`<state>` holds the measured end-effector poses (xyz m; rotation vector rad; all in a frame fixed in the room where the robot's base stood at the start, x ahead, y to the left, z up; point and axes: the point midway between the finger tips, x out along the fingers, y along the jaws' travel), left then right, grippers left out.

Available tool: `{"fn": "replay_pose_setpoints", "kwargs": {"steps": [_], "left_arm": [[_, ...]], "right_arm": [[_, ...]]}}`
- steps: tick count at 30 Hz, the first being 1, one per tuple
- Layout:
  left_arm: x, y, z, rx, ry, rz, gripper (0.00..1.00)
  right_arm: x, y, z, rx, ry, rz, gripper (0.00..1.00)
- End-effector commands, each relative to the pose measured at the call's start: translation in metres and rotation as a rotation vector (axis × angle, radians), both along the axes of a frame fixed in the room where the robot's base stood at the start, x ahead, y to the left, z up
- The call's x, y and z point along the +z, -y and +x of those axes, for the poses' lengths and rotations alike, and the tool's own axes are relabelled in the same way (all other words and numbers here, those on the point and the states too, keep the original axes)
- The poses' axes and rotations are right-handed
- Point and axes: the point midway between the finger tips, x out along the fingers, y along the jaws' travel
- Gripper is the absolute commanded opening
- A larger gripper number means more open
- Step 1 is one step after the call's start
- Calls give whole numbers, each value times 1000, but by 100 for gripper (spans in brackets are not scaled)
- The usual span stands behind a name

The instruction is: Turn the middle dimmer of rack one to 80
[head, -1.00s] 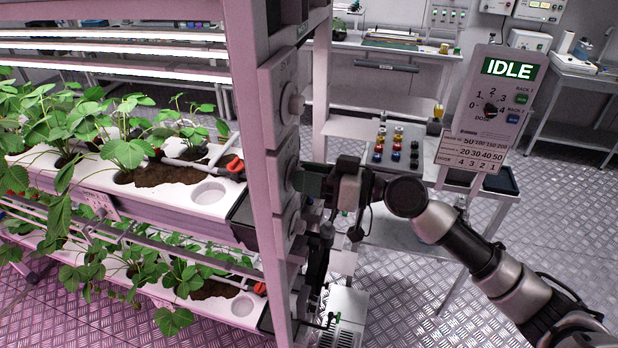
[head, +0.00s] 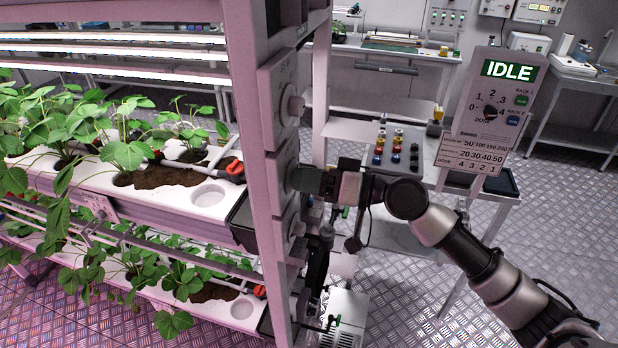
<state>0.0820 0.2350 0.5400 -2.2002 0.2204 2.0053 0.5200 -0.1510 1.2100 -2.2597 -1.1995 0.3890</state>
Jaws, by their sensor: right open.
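The rack (head: 245,130) stands at left centre with a column of dimmer boxes on its end post. The upper dimmer (head: 291,105) has a round pale knob facing right. The middle dimmer (head: 279,178) is below it, its knob largely hidden behind my right gripper. A lower dimmer (head: 294,228) shows beneath. My right gripper (head: 302,180) comes in from the right, with its open fingertips at the middle dimmer's knob. I cannot tell whether the fingers touch the knob. The dimmer's scale and setting are not readable. My left gripper is not in view.
Strawberry plants grow in white troughs (head: 205,195) on the rack. A panel reading IDLE (head: 490,105) with a dial stands at right. A cart (head: 410,185) carries small coloured pieces behind my right arm. Metal floor lies open at right.

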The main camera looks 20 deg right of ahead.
Motion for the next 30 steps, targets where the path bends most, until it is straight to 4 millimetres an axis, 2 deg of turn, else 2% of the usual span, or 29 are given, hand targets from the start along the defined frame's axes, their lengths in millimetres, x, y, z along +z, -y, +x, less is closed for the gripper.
{"fn": "replay_pose_setpoints", "kwargs": {"steps": [5,8,19,24,30], "left_arm": [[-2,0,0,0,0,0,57],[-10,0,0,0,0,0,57],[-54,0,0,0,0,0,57],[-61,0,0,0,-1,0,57],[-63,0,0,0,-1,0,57]], "right_arm": [[-1,2,-1,0,-1,-1,57],[-5,10,-6,-2,-1,-2,57],[-7,69,-47,-1,-2,-4,57],[-3,84,-57,0,-2,-1,57],[-1,90,-61,0,0,0,57]]}}
